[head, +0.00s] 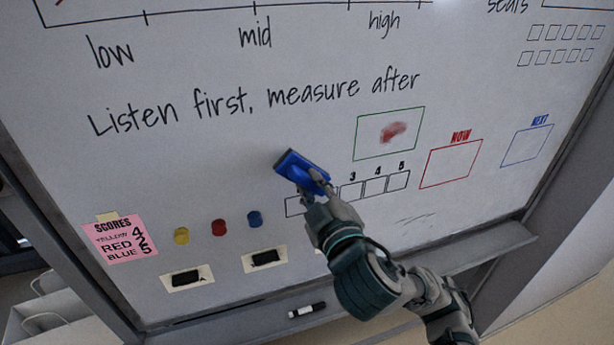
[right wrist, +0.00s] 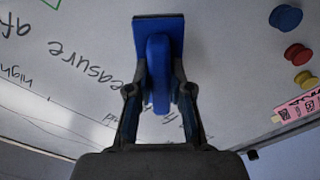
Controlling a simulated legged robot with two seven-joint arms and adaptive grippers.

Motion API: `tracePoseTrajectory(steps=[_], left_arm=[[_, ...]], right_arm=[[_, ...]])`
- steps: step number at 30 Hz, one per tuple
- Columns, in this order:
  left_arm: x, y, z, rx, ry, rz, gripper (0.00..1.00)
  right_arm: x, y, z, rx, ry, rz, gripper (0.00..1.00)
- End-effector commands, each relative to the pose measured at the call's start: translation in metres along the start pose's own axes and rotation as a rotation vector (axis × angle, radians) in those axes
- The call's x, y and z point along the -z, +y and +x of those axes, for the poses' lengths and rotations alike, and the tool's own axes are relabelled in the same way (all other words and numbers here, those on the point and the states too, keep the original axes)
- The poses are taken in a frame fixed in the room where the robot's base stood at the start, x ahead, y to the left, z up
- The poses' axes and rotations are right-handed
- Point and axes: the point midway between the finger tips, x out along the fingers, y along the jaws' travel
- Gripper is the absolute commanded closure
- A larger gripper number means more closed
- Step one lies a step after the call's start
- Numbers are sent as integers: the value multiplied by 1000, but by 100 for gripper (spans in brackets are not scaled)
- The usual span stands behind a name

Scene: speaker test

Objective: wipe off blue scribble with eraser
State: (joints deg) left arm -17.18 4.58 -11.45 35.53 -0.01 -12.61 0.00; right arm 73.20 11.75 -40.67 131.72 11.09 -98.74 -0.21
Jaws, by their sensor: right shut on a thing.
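The blue eraser (head: 298,170) is held by my right gripper (head: 322,190) at the whiteboard (head: 220,180), left of the green-outlined box. In the right wrist view, the eraser (right wrist: 158,65) sits between the two fingers of my right gripper (right wrist: 160,92), which are shut on its handle. I cannot tell whether its pad touches the board. No blue scribble shows clearly; the eraser and gripper hide part of the board. A red smudge (head: 393,132) lies inside the green box. My left gripper is not in view.
Yellow (head: 181,236), red (head: 218,227) and blue (head: 254,219) magnets sit on the board, left of my arm. A pink score note (head: 120,240) is at lower left. Black handwriting and numbered boxes surround the eraser.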

Motion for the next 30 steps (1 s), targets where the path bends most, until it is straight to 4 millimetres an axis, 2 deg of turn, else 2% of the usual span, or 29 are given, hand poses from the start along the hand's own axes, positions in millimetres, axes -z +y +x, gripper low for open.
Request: tracePoseTrajectory(steps=[11,21,30], left_arm=[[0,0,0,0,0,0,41],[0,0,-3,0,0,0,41],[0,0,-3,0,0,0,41]], right_arm=[[0,0,-3,0,1,0,100],[1,0,-30,0,3,1,100],[0,0,-32,0,0,1,100]])
